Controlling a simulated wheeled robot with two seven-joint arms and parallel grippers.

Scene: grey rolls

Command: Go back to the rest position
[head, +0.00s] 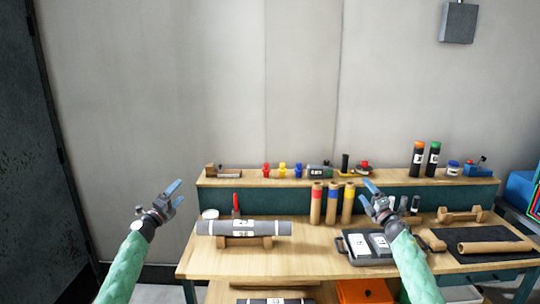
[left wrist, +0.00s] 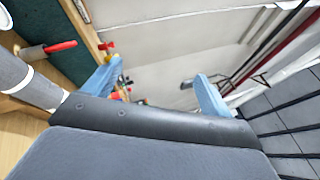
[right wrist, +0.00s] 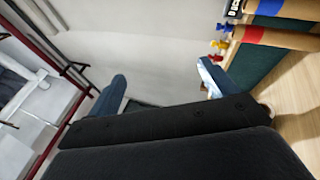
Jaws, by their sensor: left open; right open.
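My left gripper (head: 173,196) is raised in the air left of the workbench in the head view. Its blue fingers are apart with nothing between them, and they also show in the left wrist view (left wrist: 158,92). My right gripper (head: 377,193) is above the workbench, in front of the shelf's right half. Its fingers are apart and empty in the right wrist view (right wrist: 160,85). A grey roll (head: 215,228) with white labels lies level on a wooden cradle (head: 263,241) on the bench. The left gripper is left of the roll and apart from it.
The wooden workbench (head: 300,262) carries a dark tray (head: 352,258), upright brown tubes (head: 316,205) with coloured bands, and a black mat (head: 490,250) with a brown roll (head: 495,247). A raised shelf (head: 225,182) holds small coloured items. An orange bin (head: 362,291) sits below. Space left of the bench is clear.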

